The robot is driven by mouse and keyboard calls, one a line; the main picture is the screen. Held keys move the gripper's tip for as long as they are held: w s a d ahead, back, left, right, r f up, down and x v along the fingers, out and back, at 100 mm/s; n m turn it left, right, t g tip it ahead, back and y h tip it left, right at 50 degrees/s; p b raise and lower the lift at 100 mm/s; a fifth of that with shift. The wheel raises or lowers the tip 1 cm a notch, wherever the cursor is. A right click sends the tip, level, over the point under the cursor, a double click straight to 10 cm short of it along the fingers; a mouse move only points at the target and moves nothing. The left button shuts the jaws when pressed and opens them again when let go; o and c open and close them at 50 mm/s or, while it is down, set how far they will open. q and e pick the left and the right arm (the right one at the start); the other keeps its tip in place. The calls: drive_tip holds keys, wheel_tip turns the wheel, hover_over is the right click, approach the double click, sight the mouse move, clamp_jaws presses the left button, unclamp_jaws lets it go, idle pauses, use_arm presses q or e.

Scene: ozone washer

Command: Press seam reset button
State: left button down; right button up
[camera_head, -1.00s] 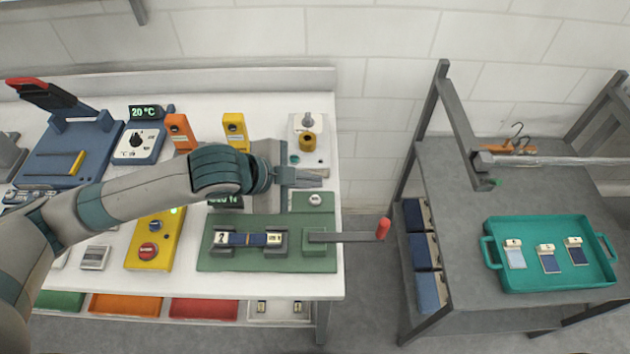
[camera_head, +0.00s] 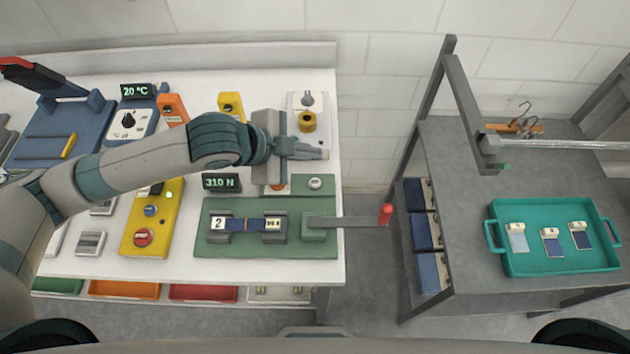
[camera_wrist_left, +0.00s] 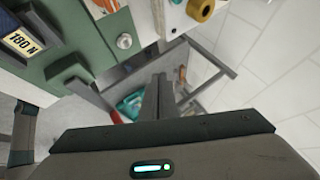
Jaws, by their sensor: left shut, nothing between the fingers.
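A round silver button (camera_head: 315,183) sits on a small raised block at the back right of the green seam fixture (camera_head: 215,240). No label on it is readable, so I cannot tell for sure that it is the seam reset button. It also shows at the upper left of the left wrist view (camera_wrist_left: 124,41). My left gripper (camera_head: 322,153) is shut and empty, just behind the button in the head view and apart from it. In the left wrist view the closed fingers (camera_wrist_left: 158,97) point past the button towards the bench's right side. My right gripper is not in view.
A red-tipped lever (camera_head: 385,214) sticks out over the bench's right edge. A yellow control box (camera_head: 152,217) with blue and red buttons stands left. A brass spool (camera_head: 306,122) stands behind my gripper. A teal tray (camera_head: 510,262) lies on the right table.

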use_arm(q)
drive_tip(key=b, duration=0.5)
hover_over(315, 183)
drive_tip(key=a, duration=0.1)
drive_tip(key=f, duration=0.5)
drive_tip(key=shift+s+f, duration=0.2)
drive_tip(key=shift+f, duration=0.2)
drive_tip(key=shift+f+b, duration=0.4)
drive_tip(key=shift+f, duration=0.6)
drive_tip(key=shift+f, duration=0.4)
drive_tip(key=shift+f, duration=0.5)
idle(1.1)
drive_tip(key=shift+r, duration=0.15)
drive_tip(key=shift+r+p, duration=0.8)
drive_tip(key=shift+p, duration=0.35)
